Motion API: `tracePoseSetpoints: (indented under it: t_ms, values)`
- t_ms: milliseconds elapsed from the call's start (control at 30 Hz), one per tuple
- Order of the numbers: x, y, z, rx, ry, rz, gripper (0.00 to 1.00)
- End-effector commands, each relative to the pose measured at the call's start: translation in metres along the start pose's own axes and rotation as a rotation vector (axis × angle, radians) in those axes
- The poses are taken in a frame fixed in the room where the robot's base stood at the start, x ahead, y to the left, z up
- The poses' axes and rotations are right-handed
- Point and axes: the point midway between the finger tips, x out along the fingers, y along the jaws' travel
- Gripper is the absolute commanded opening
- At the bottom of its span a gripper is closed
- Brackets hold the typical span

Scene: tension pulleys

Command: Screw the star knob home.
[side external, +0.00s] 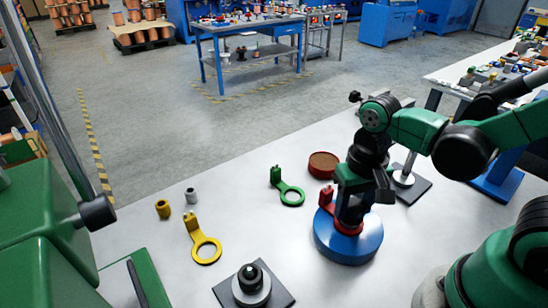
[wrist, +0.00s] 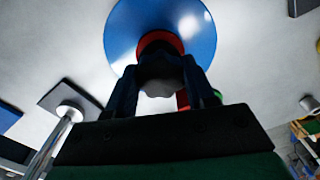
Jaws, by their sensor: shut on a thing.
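The dark lobed star knob (wrist: 160,76) sits between my fingers in the wrist view. My gripper (wrist: 161,84) is shut on it, one finger on each side. In the side external view my gripper (side external: 350,212) points down over the blue disc (side external: 348,246), and the knob is hidden there. A red ring bracket (side external: 350,228) lies on top of the blue disc under my fingers. In the wrist view the red part (wrist: 160,40) shows just beyond the knob. The knob's thread and how deep it sits are hidden.
A green ring bracket (side external: 291,195), a yellow ring bracket (side external: 206,251) and a dark red disc (side external: 323,161) lie on the pale table. A black-topped post (side external: 251,278) stands in front. A metal post on a black plate (side external: 419,187) stands close right of my gripper.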

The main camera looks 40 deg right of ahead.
Motion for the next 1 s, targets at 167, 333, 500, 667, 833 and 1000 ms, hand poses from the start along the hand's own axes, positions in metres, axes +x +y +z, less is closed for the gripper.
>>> tracePoseSetpoints:
  t_ms: [167, 333, 500, 667, 833, 1000]
  values:
    - [0.0, 0.0, 0.0, 0.0, 0.0, 0.0, 0.0]
    - [0.0, 0.0, 0.0, 0.0, 0.0, 0.0, 0.0]
    - [0.0002, 0.0, -0.0001, 0.0, 0.0, 0.0, 0.0]
    - [0.0022, -0.0001, -0.0003, 0.0, 0.0, 0.0, 0.0]
    - [0.0048, -0.0001, -0.0003, 0.0, 0.0, 0.0, 0.0]
    - [0.0074, -0.0002, -0.0004, 0.0, 0.0, 0.0, 0.0]
